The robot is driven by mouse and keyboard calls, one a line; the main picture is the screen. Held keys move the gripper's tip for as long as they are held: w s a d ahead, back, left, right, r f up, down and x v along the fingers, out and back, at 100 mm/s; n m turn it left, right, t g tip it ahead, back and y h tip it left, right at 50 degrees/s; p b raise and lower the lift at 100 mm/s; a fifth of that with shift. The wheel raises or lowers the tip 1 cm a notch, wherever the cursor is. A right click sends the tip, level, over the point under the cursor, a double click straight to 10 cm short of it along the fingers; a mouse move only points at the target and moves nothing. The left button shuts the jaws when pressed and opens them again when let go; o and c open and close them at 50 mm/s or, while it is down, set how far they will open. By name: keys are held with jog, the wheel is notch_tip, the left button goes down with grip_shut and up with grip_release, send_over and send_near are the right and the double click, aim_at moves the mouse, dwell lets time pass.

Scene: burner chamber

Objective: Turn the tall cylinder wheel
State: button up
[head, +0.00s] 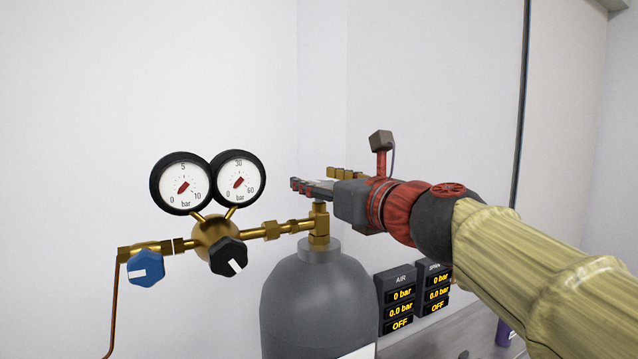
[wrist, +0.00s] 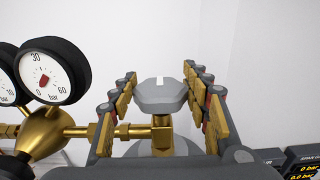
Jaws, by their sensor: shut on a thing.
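The tall grey gas cylinder (head: 315,300) stands upright in the head view, with a brass valve (head: 319,228) on its top. Its wheel (wrist: 160,98) is grey with a white mark and shows in the wrist view on top of the brass stem. In the head view my gripper hides most of the wheel. My gripper (head: 322,181) reaches in from the right at the height of the wheel. In the wrist view its two fingers (wrist: 160,76) stand on either side of the wheel and are shut on it.
Two round gauges (head: 209,181) and a brass regulator with a blue knob (head: 146,267) and a black knob (head: 228,257) are left of the valve. Display panels (head: 399,297) are right of the cylinder. A wall is behind.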

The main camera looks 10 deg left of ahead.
jog(key=shift+c, duration=0.9)
